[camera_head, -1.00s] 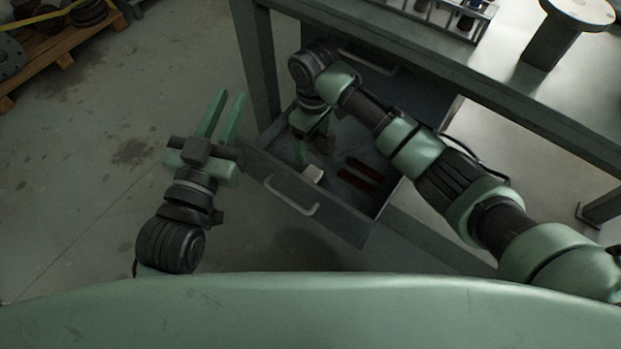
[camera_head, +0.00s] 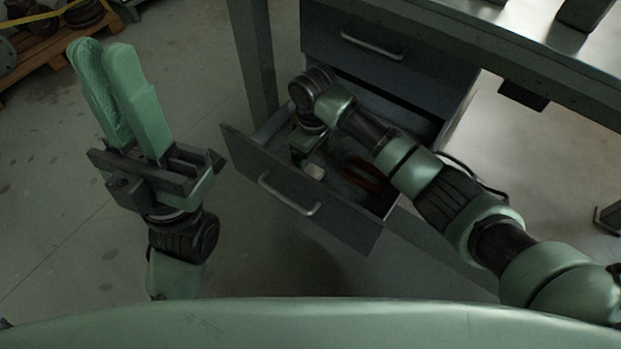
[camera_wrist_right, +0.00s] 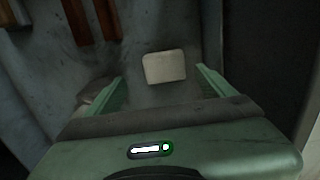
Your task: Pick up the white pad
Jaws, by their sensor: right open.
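The white pad (camera_head: 315,172) lies on the floor of the open drawer (camera_head: 297,203). In the right wrist view the pad (camera_wrist_right: 164,67) is a pale, rounded block just beyond and between the fingertips. My right gripper (camera_wrist_right: 162,82) is open and empty, with one finger on each side of the pad's line; I see no contact. In the head view my right gripper (camera_head: 306,150) reaches down into the drawer, its fingertips mostly hidden. My left gripper (camera_head: 100,50) is raised at the left, fingers slightly apart, holding nothing.
Dark reddish-brown strips (camera_head: 362,178) lie in the drawer to the right of the pad. A greyish object (camera_wrist_right: 95,92) sits by the left finger in the wrist view. The drawer walls are close around my right gripper. A closed drawer (camera_head: 365,50) is above.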

